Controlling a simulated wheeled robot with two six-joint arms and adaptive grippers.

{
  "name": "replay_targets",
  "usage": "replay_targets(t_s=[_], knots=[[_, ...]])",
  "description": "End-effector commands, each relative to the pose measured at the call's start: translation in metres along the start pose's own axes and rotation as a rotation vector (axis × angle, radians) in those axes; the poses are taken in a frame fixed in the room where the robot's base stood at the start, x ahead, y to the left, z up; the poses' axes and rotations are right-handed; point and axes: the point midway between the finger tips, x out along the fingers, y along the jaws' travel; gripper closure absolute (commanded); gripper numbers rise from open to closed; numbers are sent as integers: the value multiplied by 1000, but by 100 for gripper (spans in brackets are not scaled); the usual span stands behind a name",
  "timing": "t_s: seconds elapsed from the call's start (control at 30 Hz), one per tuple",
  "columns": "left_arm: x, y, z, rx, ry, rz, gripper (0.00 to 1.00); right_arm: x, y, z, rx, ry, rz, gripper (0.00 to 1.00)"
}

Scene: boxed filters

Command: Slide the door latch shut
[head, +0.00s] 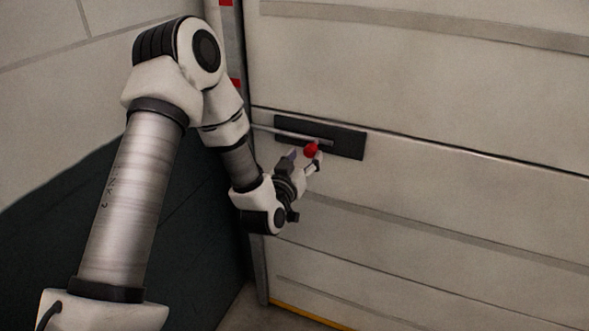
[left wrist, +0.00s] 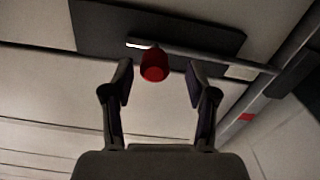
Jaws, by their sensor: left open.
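The door latch has a dark backing plate (head: 345,143), a pale metal bar (head: 290,134) and a red knob (head: 311,150). The bar runs from the plate toward the door's left edge. My left gripper (head: 304,158) is at the knob. In the left wrist view the open fingers (left wrist: 159,85) stand on either side of the red knob (left wrist: 154,66), with gaps visible on both sides. The plate (left wrist: 90,28) and bar (left wrist: 195,55) show behind it. My right gripper is not in view.
The large pale panelled door (head: 430,90) fills the right side. A post with red marks (head: 232,50) stands along its left edge, near my arm. A pale and dark wall (head: 60,100) is at the left. The door face right of the plate is clear.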

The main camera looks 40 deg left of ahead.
Motion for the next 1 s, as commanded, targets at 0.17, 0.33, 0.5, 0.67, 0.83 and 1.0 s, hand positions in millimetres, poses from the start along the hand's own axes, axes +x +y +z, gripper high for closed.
replay_targets(t_s=[0.17, 0.33, 0.5, 0.67, 0.83, 1.0], knots=[[-48, -1, 1, -3, -4, -1, 42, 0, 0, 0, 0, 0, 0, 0], [-78, -2, 0, -2, -1, -2, 42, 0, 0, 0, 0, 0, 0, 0], [-85, -2, -1, -1, 1, -2, 42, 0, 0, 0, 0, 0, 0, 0], [-84, -2, -1, -1, 2, -2, 42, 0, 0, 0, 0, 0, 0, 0], [-84, -2, -1, -1, 2, -2, 42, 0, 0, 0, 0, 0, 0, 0], [-86, -3, 10, 7, -22, -2, 42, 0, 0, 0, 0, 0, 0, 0]])
